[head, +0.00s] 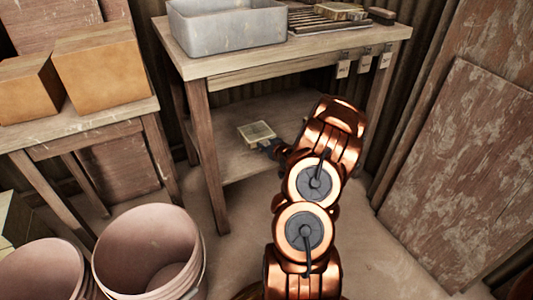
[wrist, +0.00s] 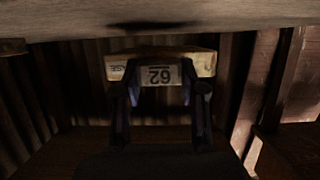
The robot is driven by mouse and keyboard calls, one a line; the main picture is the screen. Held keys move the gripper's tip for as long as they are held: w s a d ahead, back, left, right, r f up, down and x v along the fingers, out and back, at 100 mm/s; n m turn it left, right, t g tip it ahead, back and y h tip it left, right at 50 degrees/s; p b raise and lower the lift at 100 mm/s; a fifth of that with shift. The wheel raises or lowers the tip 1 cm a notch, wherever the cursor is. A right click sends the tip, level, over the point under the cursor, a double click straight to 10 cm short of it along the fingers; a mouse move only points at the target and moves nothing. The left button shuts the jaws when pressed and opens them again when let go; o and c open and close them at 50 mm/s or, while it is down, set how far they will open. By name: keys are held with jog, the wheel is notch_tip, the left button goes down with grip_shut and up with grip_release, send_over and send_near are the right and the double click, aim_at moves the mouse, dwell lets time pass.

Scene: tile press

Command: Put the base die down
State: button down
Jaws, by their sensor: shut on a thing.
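The base die is a pale, square block (head: 256,131) with a lighter top panel, above the lower shelf (head: 232,167) of the workbench. My gripper (head: 270,147) is shut on its right side in the head view. In the wrist view the die (wrist: 118,68) sits between the two fingertips (wrist: 160,90), with an upside-down number label on its face. In that view a pale surface with a dark shadow (wrist: 152,25) lies beyond the die, with a gap between them. My arm hides part of the shelf's right side.
The workbench top (head: 215,68) carries a grey bin (head: 228,32) and a slatted rack (head: 325,20). Its legs and top frame the shelf space. Tags hang from its front edge. Cardboard boxes (head: 103,65) stand on the left table. Buckets (head: 150,255) stand at lower left.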

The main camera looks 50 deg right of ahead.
aim_at(266, 156)
notch_tip(266, 156, down, 3)
jog(key=shift+f+b, duration=0.15)
jog(key=shift+b, duration=0.75)
jog(key=c, duration=0.7)
grip_release()
jog(key=shift+o, duration=0.2)
jog(key=shift+s, duration=0.1)
